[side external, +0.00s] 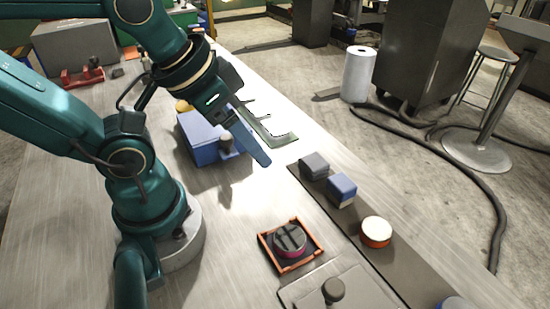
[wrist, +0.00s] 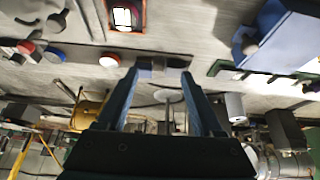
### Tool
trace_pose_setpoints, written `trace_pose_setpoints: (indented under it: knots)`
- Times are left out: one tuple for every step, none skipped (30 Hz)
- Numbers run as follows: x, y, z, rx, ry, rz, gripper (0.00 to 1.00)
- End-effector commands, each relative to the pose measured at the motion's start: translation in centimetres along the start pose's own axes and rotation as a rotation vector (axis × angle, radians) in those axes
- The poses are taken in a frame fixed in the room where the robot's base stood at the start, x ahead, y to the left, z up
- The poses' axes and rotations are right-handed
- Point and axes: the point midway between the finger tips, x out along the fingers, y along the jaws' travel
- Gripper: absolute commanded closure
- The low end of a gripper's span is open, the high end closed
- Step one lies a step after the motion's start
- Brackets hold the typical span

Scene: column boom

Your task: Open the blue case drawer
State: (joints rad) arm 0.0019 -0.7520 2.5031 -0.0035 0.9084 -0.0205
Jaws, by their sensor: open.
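The blue case (side external: 198,148) stands on the bench in the side view, beyond my arm's base. A grey round knob (side external: 226,143) shows at its front; the drawer's edges are too small to make out. My gripper (side external: 262,156) is to the right of the case and knob, its fingers pointing down and right. In the wrist view the open fingers (wrist: 159,77) have nothing between them. The case (wrist: 288,42) and its knob (wrist: 249,46) show there at the upper right, apart from the fingers.
A dark green bracket (side external: 285,139) lies beyond the gripper. A grey block (side external: 314,163), a blue block (side external: 341,188) and an orange, cream-topped cylinder (side external: 376,233) stand along a dark strip. An orange-rimmed tray (side external: 264,240) holds a round part. Bench between case and tray is clear.

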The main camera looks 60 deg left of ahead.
Motion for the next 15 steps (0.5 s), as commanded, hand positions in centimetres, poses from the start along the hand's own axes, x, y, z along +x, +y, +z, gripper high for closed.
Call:
trace_pose_setpoints:
  knots:
    - [-0.2,0.0,0.1,-0.009,-0.011,0.002,0.31]
    - [-0.5,0.1,-0.1,-0.021,-0.013,0.004,0.31]
    - [-0.9,0.2,-0.3,-0.043,-0.027,0.007,0.31]
    - [-1.0,0.1,-0.5,-0.068,-0.047,0.004,0.31]
    - [-1.1,-0.1,-0.8,-0.102,-0.069,0.0,0.31]
    - [-1.2,-0.4,-1.2,-0.147,-0.1,-0.008,0.31]
    - [-1.2,-0.7,-1.5,-0.185,-0.125,-0.015,0.31]
    - [-1.2,-1.1,-1.8,-0.225,-0.151,-0.023,0.31]
    - [-1.1,-1.6,-2.3,-0.281,-0.186,-0.034,0.31]
    - [-1.1,-2.0,-2.6,-0.323,-0.215,-0.042,0.31]
    - [-0.9,-2.5,-2.9,-0.368,-0.243,-0.05,0.31]
    - [-0.8,-3.2,-3.3,-0.43,-0.28,-0.06,0.31]
    - [-0.6,-3.8,-3.7,-0.478,-0.308,-0.067,0.31]
    - [-0.4,-4.5,-3.9,-0.527,-0.336,-0.075,0.31]
    - [-0.1,-5.4,-4.2,-0.591,-0.375,-0.084,0.31]
